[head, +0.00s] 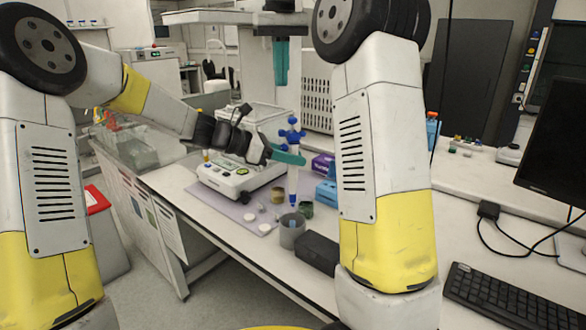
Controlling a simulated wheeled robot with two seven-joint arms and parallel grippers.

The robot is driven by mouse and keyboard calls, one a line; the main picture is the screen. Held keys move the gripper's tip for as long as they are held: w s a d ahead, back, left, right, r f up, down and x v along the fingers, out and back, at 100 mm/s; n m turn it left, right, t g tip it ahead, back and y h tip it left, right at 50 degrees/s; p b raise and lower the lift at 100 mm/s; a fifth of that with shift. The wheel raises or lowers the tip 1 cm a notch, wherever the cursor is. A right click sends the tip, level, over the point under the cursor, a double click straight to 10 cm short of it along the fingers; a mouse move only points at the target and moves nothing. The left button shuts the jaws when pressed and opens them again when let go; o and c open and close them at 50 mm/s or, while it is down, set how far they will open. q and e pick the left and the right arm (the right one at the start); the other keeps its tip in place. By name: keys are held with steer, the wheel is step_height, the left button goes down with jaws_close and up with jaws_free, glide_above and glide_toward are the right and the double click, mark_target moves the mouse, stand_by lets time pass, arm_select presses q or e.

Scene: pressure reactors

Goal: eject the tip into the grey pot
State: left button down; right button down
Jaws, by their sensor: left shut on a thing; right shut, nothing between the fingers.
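My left gripper (287,155), with green fingers, is shut on a blue and white pipette (293,180). The pipette hangs upright, with its blue knobbed top above the fingers and its lower end pointing down. The grey pot (291,237) stands on the bench just below that end. A small light blue piece (292,223) shows at the pot's mouth; I cannot tell whether it is the tip or is joined to the pipette. My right gripper (281,62) is shut and empty, pointing down high above the bench at the back.
A white balance (238,178) stands on a lilac mat (207,196) to the left. A brown pot (278,195) and a green pot (306,208) stand near the grey pot. A black box (316,252) lies close at right front. Blue (327,190) and purple (322,163) boxes stand behind.

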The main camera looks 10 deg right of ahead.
mark_target(286, 139)
arm_select(q)
steer(key=shift+r, duration=2.3)
steer(key=shift+f, duration=0.1)
